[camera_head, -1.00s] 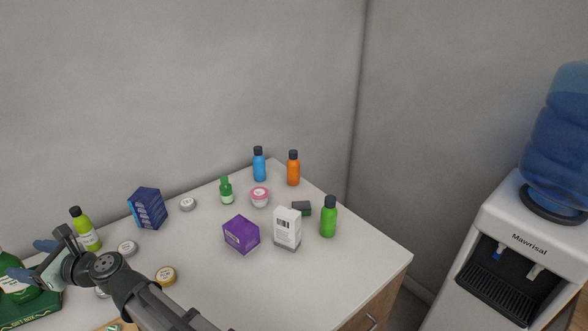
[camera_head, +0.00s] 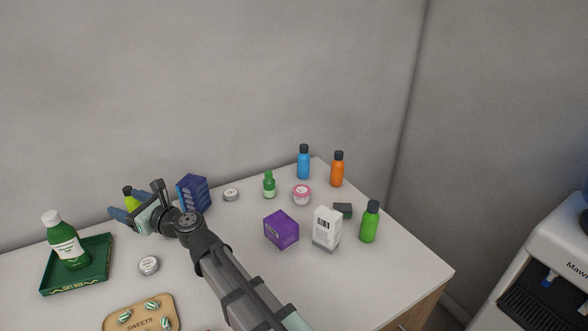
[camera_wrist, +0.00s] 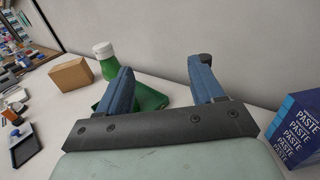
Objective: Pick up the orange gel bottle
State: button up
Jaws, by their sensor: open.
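The orange gel bottle (camera_head: 337,170) stands upright with a dark cap near the back right of the counter in the head view. A blue bottle (camera_head: 303,163) stands just left of it. My gripper (camera_head: 128,212) is at the left of the head view, well away from the orange bottle, above the counter. In the wrist view its two blue fingers (camera_wrist: 162,90) are spread with nothing held between them. The orange bottle does not show in the wrist view.
Between my gripper and the orange bottle stand a blue paste box (camera_head: 194,193), a small green bottle (camera_head: 269,186) and a pink-lidded jar (camera_head: 301,194). A purple box (camera_head: 281,230), white box (camera_head: 327,228) and green bottle (camera_head: 370,222) stand nearer the front. A wall rises behind.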

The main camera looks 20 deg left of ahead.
jog(key=w+d+r+m+t+h, duration=0.1)
jog(key=w+d+r+t, duration=0.35)
jog(key=w+d, duration=0.8)
jog(key=w+d+r+t+h, duration=0.2)
jog(key=w+d+r, duration=0.5)
jog(key=w+d, duration=0.6)
jog(key=w+d+r+m+t+h, duration=0.1)
jog(key=w+d+r+t, duration=0.3)
jog(key=w+d, duration=0.85)
jog(key=n+g+h, duration=0.5)
jog(key=n+h, duration=0.2)
jog(key=n, duration=0.9)
send_over(340, 153)
jog(key=s, duration=0.2)
notch_tip(340, 153, down, 4)
jog(key=s+d+f+n+g+h, duration=0.3)
jog(key=d+f+n, duration=0.15)
jog(key=n, duration=0.75)
jog(key=x, duration=1.4)
jog(key=shift+s+a+f, duration=0.15)
jog(key=shift+f, duration=0.1)
